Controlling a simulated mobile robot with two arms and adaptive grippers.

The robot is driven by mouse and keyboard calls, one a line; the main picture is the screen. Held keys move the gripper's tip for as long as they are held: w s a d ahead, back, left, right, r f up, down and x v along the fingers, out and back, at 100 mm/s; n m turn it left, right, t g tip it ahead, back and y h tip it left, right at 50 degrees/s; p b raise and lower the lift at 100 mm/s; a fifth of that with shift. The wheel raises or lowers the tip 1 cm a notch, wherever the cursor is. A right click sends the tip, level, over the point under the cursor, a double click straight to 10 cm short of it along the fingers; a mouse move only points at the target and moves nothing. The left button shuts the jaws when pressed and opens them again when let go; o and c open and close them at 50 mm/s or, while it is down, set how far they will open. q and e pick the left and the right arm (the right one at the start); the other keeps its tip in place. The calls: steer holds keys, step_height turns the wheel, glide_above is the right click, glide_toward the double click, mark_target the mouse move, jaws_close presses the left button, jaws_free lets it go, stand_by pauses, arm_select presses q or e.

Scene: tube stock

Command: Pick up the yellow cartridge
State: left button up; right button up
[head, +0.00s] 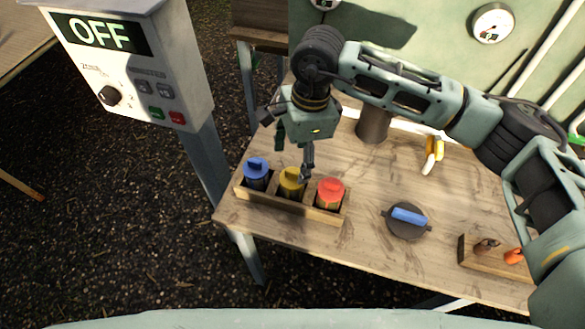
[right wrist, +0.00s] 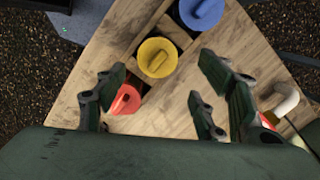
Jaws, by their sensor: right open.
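The yellow cartridge (head: 291,181) stands upright in the middle compartment of a wooden rack (head: 272,204), between a blue cartridge (head: 256,172) and a red cartridge (head: 330,192). My right gripper (head: 290,161) is above and behind the rack, pointing down, with one finger appearing close to the yellow cartridge. In the right wrist view the open fingers (right wrist: 160,95) are apart with nothing between them but table. The yellow cartridge (right wrist: 157,58) shows just beyond the fingertips, the red one (right wrist: 125,99) is partly hidden by the left finger. My left gripper is not in view.
A dark round lid with a blue handle (head: 408,219) lies on the table (head: 365,245) to the right. A small wooden holder (head: 484,261) is near the right front edge. A dark cylinder (head: 373,125) stands behind. A control box (head: 131,62) reading OFF is at left.

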mark_target(293, 179)
steer(key=shift+s+f, duration=0.2)
steer(key=shift+f, duration=0.2)
steer(key=shift+s+a+f+p, duration=0.2)
steer(key=shift+s+f+p, duration=0.2)
steer(key=shift+f+p, duration=0.3)
steer(key=shift+a+f+p, duration=0.2)
steer(key=shift+f+p, duration=0.65)
steer(key=shift+f, duration=0.15)
step_height(293, 179, down, 2)
steer(key=shift+a+f+p, duration=0.1)
steer(key=shift+f+p, duration=0.15)
steer(key=shift+p, duration=0.05)
steer(key=shift+f, duration=0.25)
steer(key=c, duration=1.2)
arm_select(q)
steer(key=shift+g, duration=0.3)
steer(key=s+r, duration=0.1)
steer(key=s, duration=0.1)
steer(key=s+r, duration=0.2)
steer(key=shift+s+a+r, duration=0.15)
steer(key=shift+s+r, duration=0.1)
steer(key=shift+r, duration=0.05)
arm_select(e)
steer(key=shift+w, duration=0.1)
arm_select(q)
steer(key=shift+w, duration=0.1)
arm_select(e)
steer(key=shift+r, duration=0.15)
